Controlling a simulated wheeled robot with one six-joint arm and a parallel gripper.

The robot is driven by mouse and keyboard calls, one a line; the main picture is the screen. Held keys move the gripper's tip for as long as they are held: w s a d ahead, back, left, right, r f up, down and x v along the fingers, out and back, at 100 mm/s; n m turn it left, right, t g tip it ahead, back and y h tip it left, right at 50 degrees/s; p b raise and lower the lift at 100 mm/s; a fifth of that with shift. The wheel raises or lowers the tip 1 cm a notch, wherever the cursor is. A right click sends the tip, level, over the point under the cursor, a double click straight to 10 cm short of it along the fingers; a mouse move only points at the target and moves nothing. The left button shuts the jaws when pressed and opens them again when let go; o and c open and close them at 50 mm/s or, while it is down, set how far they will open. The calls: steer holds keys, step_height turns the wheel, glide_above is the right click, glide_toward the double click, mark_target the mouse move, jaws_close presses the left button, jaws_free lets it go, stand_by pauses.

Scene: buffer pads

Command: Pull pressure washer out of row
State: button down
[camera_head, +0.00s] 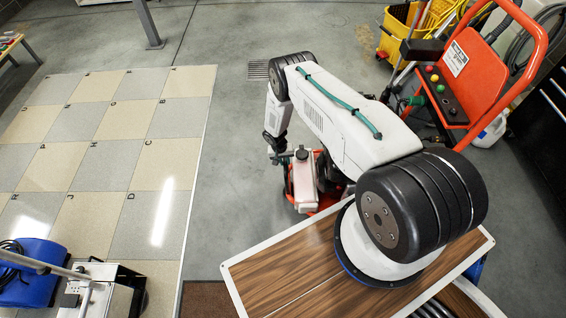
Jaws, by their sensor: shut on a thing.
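The pressure washer appears to be the low red machine with a white tank (303,181), on the floor just beyond the wooden surface. My arm hides its right part. My gripper (278,154) reaches down at its upper left side and is shut on it, apparently at a dark part. The fingertips are small, so the exact contact is unclear. Whether the large red tubular frame with a button panel (447,92) at the right belongs to the same machine cannot be told, as my arm covers the space between.
A lettered checkered floor area (72,165) fills the left, with a bare grey strip (228,190) beside it. A blue and white machine (30,272) stands at the bottom left. A yellow mop bucket (397,30) and a white jug (491,132) stand at the right.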

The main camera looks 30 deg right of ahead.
steer(key=shift+w+r, duration=0.1)
steer(key=shift+w, duration=0.2)
steer(key=c, duration=1.6)
jaws_free()
steer(key=o, duration=0.3)
steer(key=shift+s, duration=0.15)
step_height(320, 180, up, 8)
steer(key=a, duration=0.1)
steer(key=shift+w+a+f, duration=0.2)
steer(key=shift+w+f, duration=0.05)
steer(key=shift+w, duration=0.1)
